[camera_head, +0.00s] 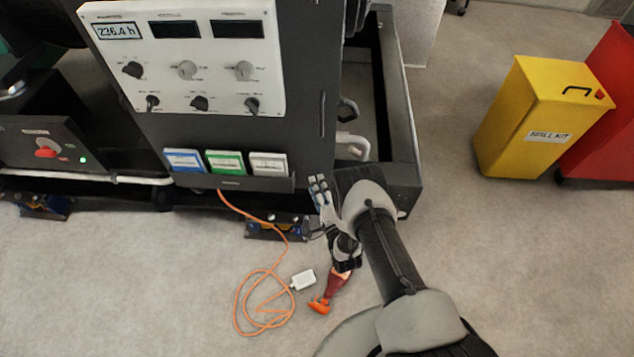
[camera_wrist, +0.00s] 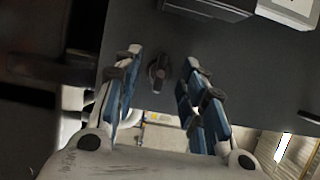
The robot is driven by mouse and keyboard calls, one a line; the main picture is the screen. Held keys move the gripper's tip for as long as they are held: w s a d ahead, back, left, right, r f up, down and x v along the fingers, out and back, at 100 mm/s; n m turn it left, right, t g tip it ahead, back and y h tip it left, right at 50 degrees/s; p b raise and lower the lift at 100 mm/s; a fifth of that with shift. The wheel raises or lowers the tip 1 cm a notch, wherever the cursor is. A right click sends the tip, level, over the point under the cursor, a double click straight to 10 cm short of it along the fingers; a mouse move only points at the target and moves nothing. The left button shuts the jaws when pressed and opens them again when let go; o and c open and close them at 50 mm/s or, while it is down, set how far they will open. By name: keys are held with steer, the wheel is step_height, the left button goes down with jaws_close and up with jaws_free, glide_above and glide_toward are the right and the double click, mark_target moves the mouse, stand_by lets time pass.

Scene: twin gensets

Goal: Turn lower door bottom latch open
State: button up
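The latch (camera_wrist: 158,72) is a small dark turn-handle on a round base, set in the dark grey door (camera_wrist: 235,70). In the wrist view its handle looks close to upright. My gripper (camera_wrist: 163,60) is open, with one blue-padded finger on each side of the latch. Gaps show on both sides, so the fingers do not seem to touch it. In the head view my gripper (camera_head: 321,186) is at the lower right of the genset cabinet, and the latch is hidden there.
A control panel (camera_head: 215,85) with knobs tops the cabinet, above a rack of blue, green and white booklets (camera_head: 225,163). An orange cable (camera_head: 262,285) and a red-orange tool (camera_head: 333,288) lie on the floor. A yellow spill kit bin (camera_head: 525,115) stands right.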

steer(key=shift+s, duration=0.1)
steer(key=shift+c, duration=0.6)
jaws_close()
steer(key=shift+r+n, duration=0.1)
steer(key=shift+n, duration=0.2)
steer(key=n+g+h+p, duration=0.1)
steer(key=n+h, duration=0.1)
steer(key=n, duration=0.2)
steer(key=n+g+h+p, duration=0.1)
steer(key=n+h, duration=0.1)
steer(key=n, duration=0.2)
steer(key=a+r+n+g+h, duration=0.1)
steer(key=n+h, duration=0.1)
steer(key=n, duration=0.2)
steer(key=shift+n+h+p, duration=0.4)
stand_by(0.5)
